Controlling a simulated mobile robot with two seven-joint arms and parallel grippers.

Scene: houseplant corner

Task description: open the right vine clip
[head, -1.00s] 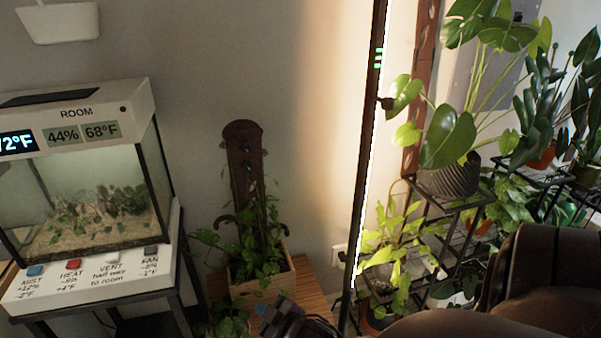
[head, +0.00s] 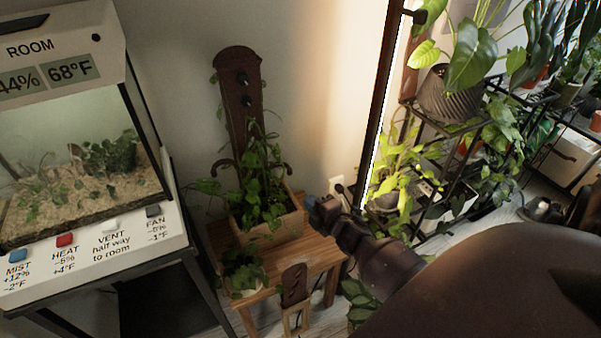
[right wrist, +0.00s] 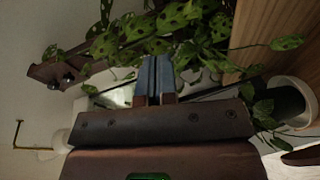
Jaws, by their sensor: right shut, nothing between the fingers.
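A dark brown board (head: 240,105) with two black knobs stands upright in a wooden planter (head: 270,222), with vines around its lower part. A dark curled hook (head: 288,170) sticks out at its right side, and a similar one at its left. I cannot tell for sure which part is the right vine clip. My right gripper (head: 318,208), with blue fingertips, is shut and empty, just right of the planter in the head view. In the right wrist view its fingertips (right wrist: 154,66) point toward spotted leaves (right wrist: 150,35), and the board (right wrist: 62,74) is at left. My left gripper is out of view.
The planter sits on a wooden stool (head: 300,258) with a small potted plant (head: 245,270). A terrarium (head: 75,165) stands at left. A lit lamp pole (head: 385,110) and a plant rack (head: 455,130) are at right. A small brown-and-wood item (head: 293,290) is at the front.

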